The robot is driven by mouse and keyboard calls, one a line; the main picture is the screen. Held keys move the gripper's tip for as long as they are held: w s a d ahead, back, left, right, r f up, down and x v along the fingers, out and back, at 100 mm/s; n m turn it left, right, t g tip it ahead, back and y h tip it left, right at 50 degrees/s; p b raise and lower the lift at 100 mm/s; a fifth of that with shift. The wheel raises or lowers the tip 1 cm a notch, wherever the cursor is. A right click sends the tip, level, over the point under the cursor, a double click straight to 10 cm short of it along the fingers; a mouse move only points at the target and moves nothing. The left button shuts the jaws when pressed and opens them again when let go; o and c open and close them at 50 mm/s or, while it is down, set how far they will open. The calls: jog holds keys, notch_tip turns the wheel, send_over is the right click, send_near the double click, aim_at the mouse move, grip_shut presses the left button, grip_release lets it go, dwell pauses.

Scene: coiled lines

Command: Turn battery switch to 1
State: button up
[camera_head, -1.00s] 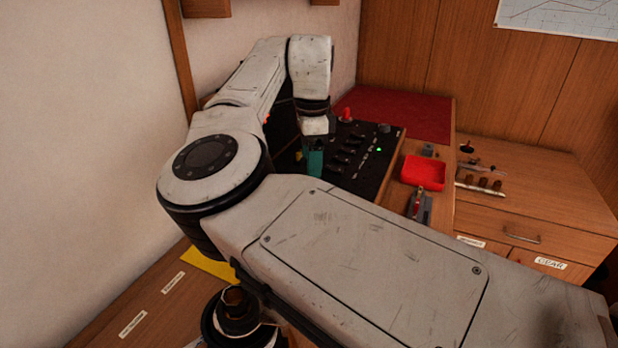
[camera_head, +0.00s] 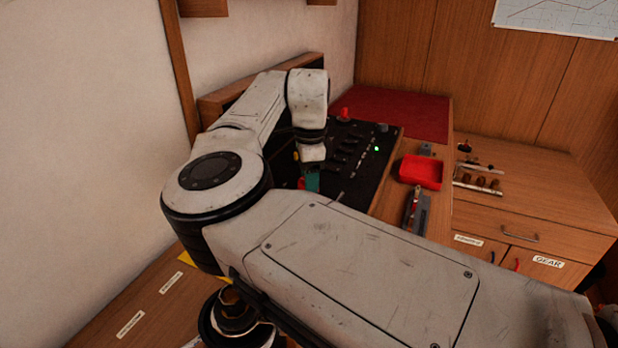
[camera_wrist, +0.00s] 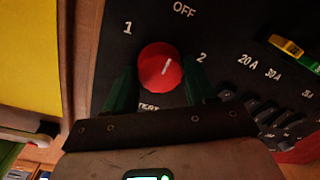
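The battery switch is a round red knob (camera_wrist: 160,70) on a black panel, marked 1 at upper left, OFF at the top and 2 at right. In the wrist view my gripper (camera_wrist: 159,82) is open, with one green finger at each side of the knob. I cannot tell whether the fingers touch it. Lettering below the knob is partly hidden by my gripper. In the head view my gripper (camera_head: 312,181) is low over the near end of the black panel (camera_head: 352,182), with a bit of red beside it.
Black switches and a yellow-green piece (camera_wrist: 290,47) lie right of the knob. A yellow sheet (camera_wrist: 28,55) is at left. In the head view, a red knob (camera_head: 345,113), a lit green lamp (camera_head: 376,148) and a red tray (camera_head: 421,172) stand beyond my gripper.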

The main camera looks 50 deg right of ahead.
jog(key=c, duration=0.6)
jog(key=shift+r+p, duration=0.1)
jog(key=shift+p, duration=0.4)
jog(key=n+p, duration=0.2)
jog(key=shift+r+p, duration=0.15)
jog(key=shift+p, duration=0.2)
jog(key=n+p, duration=0.3)
jog(key=p, duration=0.1)
jog(key=shift+d+n+p, duration=0.1)
jog(key=shift+n+p, duration=0.2)
jog(key=shift+n, duration=0.1)
jog(key=n+p, duration=0.3)
jog(key=shift+y, duration=0.3)
jog(key=shift+w+f+n+p, duration=0.1)
jog(key=shift+f+n+p, duration=0.1)
jog(key=shift+n+p, duration=1.3)
